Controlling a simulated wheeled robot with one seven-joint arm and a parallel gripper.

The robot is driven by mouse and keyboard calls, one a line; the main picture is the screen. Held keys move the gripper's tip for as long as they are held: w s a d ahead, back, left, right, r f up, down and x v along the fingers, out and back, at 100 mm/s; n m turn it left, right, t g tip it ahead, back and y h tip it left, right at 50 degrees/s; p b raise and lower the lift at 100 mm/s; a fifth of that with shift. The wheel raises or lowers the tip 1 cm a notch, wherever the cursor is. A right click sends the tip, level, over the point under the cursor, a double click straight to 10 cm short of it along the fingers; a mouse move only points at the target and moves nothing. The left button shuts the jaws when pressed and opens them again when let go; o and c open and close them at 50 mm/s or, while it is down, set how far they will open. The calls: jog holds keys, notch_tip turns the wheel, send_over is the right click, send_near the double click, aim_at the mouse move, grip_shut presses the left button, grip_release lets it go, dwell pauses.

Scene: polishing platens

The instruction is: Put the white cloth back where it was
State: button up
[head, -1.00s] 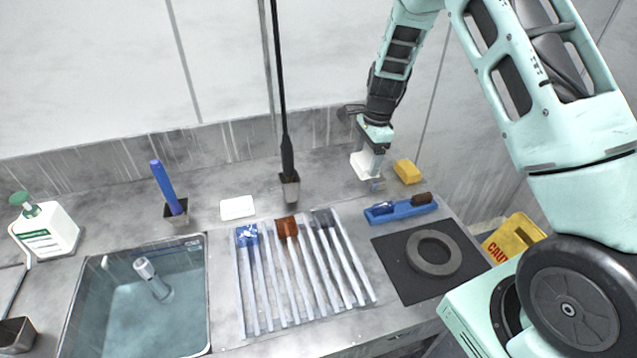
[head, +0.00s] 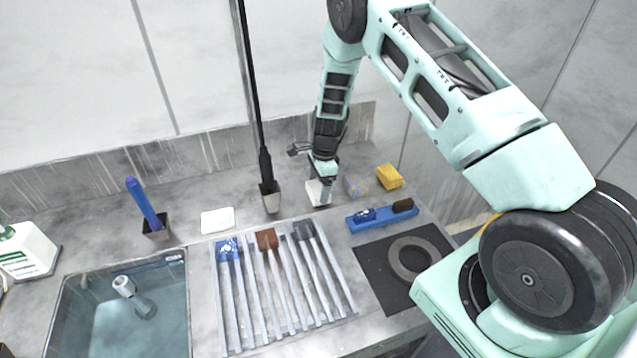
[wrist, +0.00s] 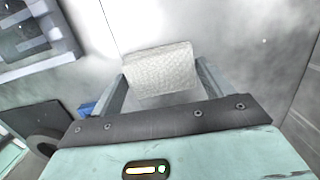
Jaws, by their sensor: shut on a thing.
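My gripper (head: 322,180) is at the back of the counter, pointing down. It is shut on a white cloth (head: 317,195), which also shows as a textured, folded piece between the two fingers in the wrist view (wrist: 160,72). The cloth is at or just above the counter; whether it touches I cannot tell. The fingers hide part of the cloth in the head view.
A yellow sponge (head: 389,177) and a blue brush tray (head: 380,217) lie to the right. A ring on a dark mat (head: 372,270) is in front. A rack of brushes (head: 280,295), a flat white piece (head: 217,221) and a sink (head: 75,300) are to the left.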

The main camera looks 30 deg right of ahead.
jog(key=shift+f, duration=0.25)
